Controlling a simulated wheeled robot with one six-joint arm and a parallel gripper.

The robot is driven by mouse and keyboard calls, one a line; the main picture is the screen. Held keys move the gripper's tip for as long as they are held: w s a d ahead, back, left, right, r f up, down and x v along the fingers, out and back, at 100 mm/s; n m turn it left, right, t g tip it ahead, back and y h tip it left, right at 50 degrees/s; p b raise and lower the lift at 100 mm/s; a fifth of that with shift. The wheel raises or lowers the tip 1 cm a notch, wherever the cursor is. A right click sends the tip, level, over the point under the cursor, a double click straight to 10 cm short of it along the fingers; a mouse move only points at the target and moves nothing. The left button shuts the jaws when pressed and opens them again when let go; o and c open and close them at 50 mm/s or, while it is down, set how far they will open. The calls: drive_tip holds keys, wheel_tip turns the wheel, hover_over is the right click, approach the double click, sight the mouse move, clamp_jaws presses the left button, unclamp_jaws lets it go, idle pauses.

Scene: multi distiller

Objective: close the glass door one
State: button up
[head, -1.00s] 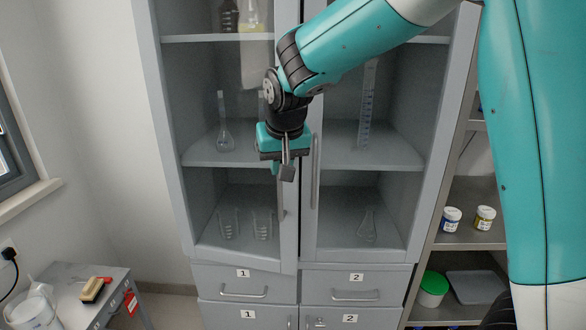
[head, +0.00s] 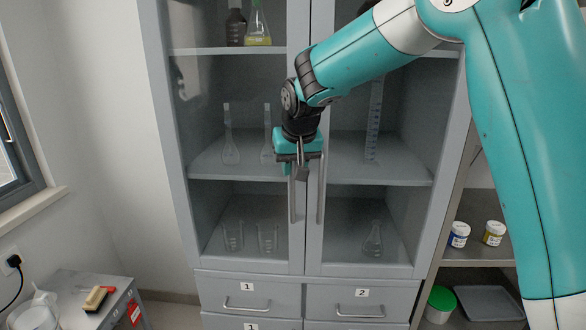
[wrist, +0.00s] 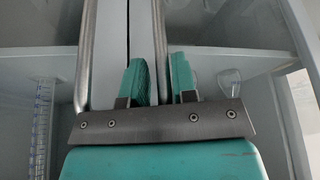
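Glass door one (head: 245,270) is the left door of the grey cabinet, above the drawers labelled 1. It looks flush with the frame, or very nearly so. Its upright metal handle (head: 293,205) runs beside the middle seam. My gripper (head: 293,168) is at the upper part of this handle. The finger contact is partly hidden in the head view.
The right door's handle (head: 321,195) is close beside my gripper, and that door looks shut. Glassware stands on shelves behind the glass. A low table (head: 75,285) is at the left. An open shelf (head: 478,245) with jars is at the right.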

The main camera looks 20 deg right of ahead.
drive_tip(key=shift+o, duration=0.7)
drive_tip(key=shift+f, duration=0.15)
drive_tip(key=shift+s, duration=0.1)
drive_tip(key=b+v, duration=0.2)
drive_tip(key=v, duration=1.5)
drive_tip(key=shift+r, duration=0.25)
drive_tip(key=s+a+f+n+g+y, duration=0.1)
drive_tip(key=s+a+f+n, duration=0.2)
drive_tip(key=s+f, duration=0.3)
drive_tip(key=s+a+f+n+g+y, duration=0.2)
drive_tip(key=s+f, duration=0.3)
drive_tip(key=s, duration=0.7)
drive_tip(key=s+a+f+n+g+y, duration=0.1)
drive_tip(key=s+a+f+n, duration=0.2)
drive_tip(key=s+f, duration=0.3)
drive_tip(key=s+a, duration=0.1)
drive_tip(key=s, duration=0.2)
drive_tip(key=shift+s+f+n+g+y, duration=0.2)
drive_tip(key=shift+f+n+g+y, duration=0.1)
drive_tip(key=shift+n+y, duration=0.1)
drive_tip(key=shift+a, duration=0.1)
